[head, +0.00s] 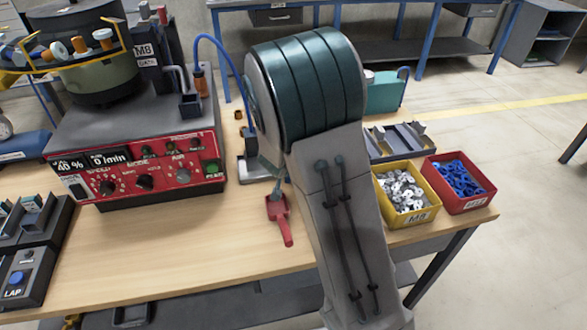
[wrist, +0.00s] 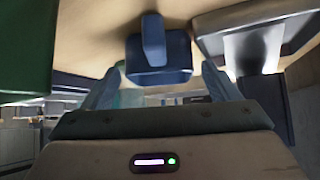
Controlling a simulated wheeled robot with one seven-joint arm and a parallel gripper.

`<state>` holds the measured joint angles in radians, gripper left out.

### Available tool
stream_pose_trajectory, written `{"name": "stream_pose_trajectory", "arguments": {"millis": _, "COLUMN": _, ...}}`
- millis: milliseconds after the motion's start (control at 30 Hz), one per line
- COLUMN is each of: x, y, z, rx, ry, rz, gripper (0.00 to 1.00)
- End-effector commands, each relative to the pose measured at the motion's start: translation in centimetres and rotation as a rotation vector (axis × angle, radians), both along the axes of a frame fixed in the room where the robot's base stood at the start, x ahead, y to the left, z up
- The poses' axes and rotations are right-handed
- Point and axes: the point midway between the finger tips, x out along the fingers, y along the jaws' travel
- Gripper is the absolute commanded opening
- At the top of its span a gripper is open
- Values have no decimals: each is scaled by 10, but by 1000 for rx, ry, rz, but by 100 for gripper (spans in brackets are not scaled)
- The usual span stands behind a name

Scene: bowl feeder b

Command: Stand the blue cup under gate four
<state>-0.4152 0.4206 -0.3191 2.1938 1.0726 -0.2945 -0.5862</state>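The blue cup (wrist: 156,62), with a handle-like bar on its near side, shows in the wrist view, where the picture is upside down with the tabletop above. My gripper (wrist: 161,76) is open, with one finger on each side of the cup and gaps between. I cannot tell how far the fingertips reach along it. In the head view my arm hides the gripper and this cup. The bowl feeder (head: 104,76) is at the left, with an M8 sign (head: 147,54) whose lower line I cannot read. A small dark container (head: 190,106) sits below an outlet there. I cannot identify gate four.
A red scoop (head: 283,222) lies left of my arm. Right of it are a yellow bin of metal parts (head: 425,213) and a red bin of blue parts (head: 482,206). A teal box (head: 386,96) stands behind. The front middle of the wooden table (head: 190,250) is clear.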

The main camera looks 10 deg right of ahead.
Motion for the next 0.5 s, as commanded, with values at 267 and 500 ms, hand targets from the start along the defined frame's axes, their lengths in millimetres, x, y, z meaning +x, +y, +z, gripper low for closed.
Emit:
{"name": "stream_pose_trajectory", "arguments": {"millis": 267, "x": 0, "y": 0, "z": 0, "rx": 0, "ry": -1, "rz": 0, "gripper": 32}}
{"name": "stream_pose_trajectory", "arguments": {"millis": 500, "x": 0, "y": 0, "z": 3, "rx": 0, "ry": -1, "rz": -1, "gripper": 32}}
